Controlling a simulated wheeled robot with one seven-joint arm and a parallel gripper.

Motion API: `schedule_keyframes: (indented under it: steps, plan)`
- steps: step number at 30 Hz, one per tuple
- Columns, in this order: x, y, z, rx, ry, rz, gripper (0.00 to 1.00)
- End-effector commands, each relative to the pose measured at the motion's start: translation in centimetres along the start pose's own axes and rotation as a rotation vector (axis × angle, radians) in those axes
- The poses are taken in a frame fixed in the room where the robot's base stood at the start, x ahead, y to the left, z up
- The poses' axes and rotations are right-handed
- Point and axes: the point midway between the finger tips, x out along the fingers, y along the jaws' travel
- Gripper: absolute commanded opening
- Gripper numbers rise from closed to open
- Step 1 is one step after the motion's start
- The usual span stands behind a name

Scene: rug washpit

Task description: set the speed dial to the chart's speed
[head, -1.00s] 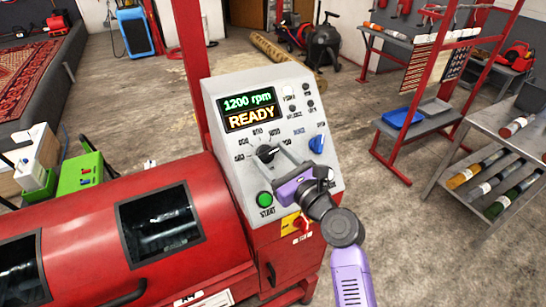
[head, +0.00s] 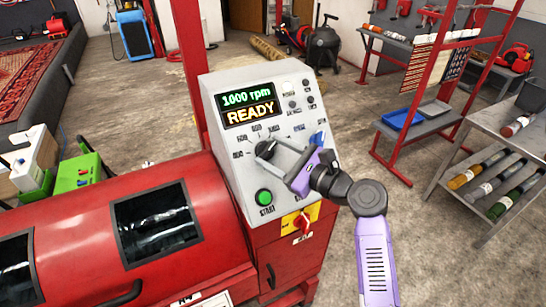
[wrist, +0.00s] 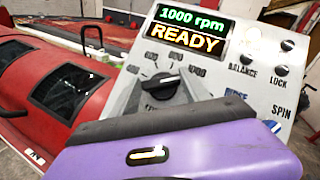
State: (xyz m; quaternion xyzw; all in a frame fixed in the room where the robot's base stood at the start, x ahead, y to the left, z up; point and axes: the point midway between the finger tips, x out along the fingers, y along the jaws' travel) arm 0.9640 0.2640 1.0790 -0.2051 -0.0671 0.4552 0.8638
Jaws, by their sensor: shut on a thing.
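The speed dial (head: 265,149) is a dark knob on the sloped grey panel (head: 228,88) of the red machine. It also shows in the wrist view (wrist: 160,86), ringed by printed speeds, several of them too small to read surely. The display (head: 248,108) reads 1000 rpm and READY. My gripper (head: 271,155) is shut on the dial, its purple body to the right and lower in the head view. In the wrist view the purple body hides the lower panel and part of the dial. I cannot pick out a readable speed chart.
A green START button (head: 264,197) sits below the dial. A red-and-yellow switch (head: 300,222) is lower on the machine. A blue knob (head: 318,139) is close behind my gripper. Open floor lies between cart and machine.

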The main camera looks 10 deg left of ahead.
Motion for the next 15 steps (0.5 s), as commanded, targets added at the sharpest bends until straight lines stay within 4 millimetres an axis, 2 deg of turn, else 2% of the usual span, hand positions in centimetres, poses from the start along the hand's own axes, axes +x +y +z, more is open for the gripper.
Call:
schedule_keyframes:
  steps: [15]
  plan:
    - [0.08,-0.68,0.18,-0.374,0.001,0.32,0.14]
